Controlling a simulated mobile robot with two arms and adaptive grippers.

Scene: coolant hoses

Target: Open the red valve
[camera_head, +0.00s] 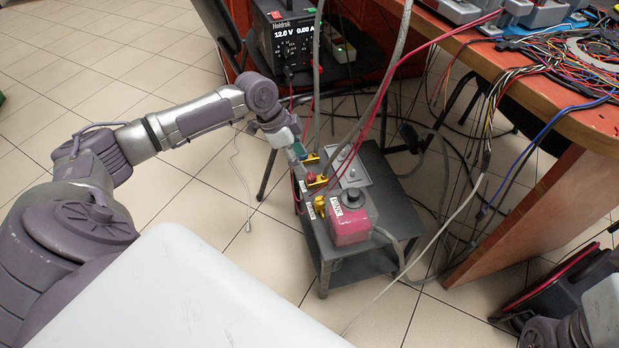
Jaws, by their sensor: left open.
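The red valve (312,177) is a small red handle on a yellow base, at the left edge of a dark metal stand. A teal-blue handle (299,150) on another yellow base is just behind it. My left gripper (297,146) reaches in from the left and points down at the teal-blue handle, a little behind the red valve. It is open, but its fingertips are small and partly hidden. I cannot tell whether it touches the teal-blue handle. Part of my right arm shows at the lower right; its gripper is out of view.
The stand (335,270) also carries a pink box with a black knob (350,213), a grey plate (348,172) and a yellow fitting (319,205). Hoses and red cables rise behind it. A power supply (290,45) is behind. An orange table (575,125) with wires is at right.

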